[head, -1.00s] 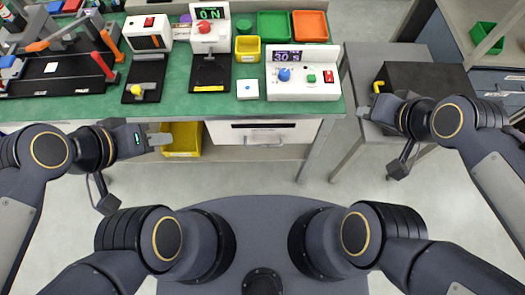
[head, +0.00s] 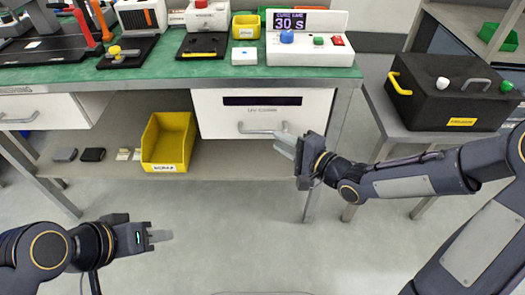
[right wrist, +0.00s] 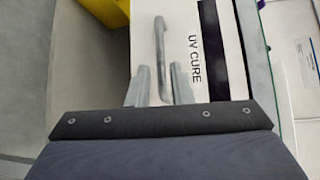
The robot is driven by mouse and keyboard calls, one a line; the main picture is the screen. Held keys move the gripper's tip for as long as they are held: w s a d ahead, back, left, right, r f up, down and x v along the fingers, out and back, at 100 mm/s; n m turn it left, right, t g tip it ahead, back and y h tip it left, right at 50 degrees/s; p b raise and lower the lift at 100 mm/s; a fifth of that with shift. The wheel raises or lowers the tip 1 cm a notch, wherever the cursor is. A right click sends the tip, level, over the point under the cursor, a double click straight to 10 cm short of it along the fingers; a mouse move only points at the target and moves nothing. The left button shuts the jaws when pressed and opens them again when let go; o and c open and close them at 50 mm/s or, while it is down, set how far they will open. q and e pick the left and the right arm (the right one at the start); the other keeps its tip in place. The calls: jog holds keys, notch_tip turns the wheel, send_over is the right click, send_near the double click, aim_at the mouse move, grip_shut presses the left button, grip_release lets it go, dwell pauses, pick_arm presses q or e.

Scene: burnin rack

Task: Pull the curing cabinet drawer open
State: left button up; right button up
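The curing cabinet drawer (head: 215,115) has a white front with a dark slot and a small label, set under the green bench; it looks shut. Its grey bar handle (head: 258,131) runs across the lower front. My right gripper (head: 284,143) is at the right end of this handle. In the right wrist view the "UV CURE" front (right wrist: 205,85) shows, and the handle (right wrist: 160,45) reaches down between my two spread fingers (right wrist: 157,88); contact cannot be told. My left gripper (head: 160,236) is low over the floor, away from the drawer; its finger gap is unclear.
A yellow bin (head: 168,145) stands on the lower shelf left of the drawer. A black box (head: 450,95) with a yellow handle sits on a side table at right. A white timer unit (head: 310,50) reading 30 s is on the bench above. Floor in front is clear.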

aim_at(264, 133)
jog(key=b+x, duration=0.2)
jog(key=x, duration=0.5)
jog(key=shift+w+a, duration=0.2)
grip_shut()
